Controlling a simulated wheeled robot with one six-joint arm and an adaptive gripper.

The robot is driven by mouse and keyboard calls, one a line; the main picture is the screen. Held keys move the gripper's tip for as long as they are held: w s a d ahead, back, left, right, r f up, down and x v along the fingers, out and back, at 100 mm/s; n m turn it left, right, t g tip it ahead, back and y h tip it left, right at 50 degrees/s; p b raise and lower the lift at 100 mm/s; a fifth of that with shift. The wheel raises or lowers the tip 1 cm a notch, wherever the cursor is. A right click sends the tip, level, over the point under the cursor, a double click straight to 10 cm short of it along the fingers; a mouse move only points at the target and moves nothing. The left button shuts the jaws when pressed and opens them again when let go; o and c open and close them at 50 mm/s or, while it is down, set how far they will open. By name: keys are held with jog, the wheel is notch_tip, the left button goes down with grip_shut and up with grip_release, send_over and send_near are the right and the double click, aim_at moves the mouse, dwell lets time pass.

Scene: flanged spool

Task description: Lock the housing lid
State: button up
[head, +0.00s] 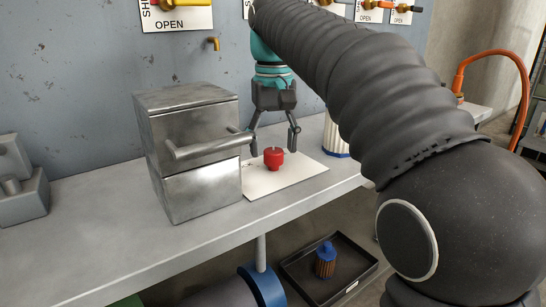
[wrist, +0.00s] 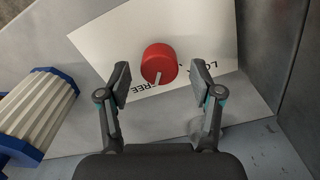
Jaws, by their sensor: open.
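A red knob (head: 273,158) stands on a white plate (head: 298,175) on the bench, beside a grey metal housing (head: 192,195) with a bar handle (head: 205,147). In the wrist view, the red knob (wrist: 158,62) has a pale pointer line on its lower side. The printing on the white plate (wrist: 110,40) shows part of a word starting "LO" and what looks like "FREE", partly hidden. My gripper (head: 274,138) is open above the knob. In the wrist view, my gripper's fingers (wrist: 161,82) stand on either side of the knob, with gaps.
The housing wall (wrist: 275,50) rises close to my right finger there. A black tray (head: 330,290) lies below the bench.

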jog(key=shift+f, duration=0.75)
jog(key=c, duration=1.1)
jog(key=shift+c, duration=0.2)
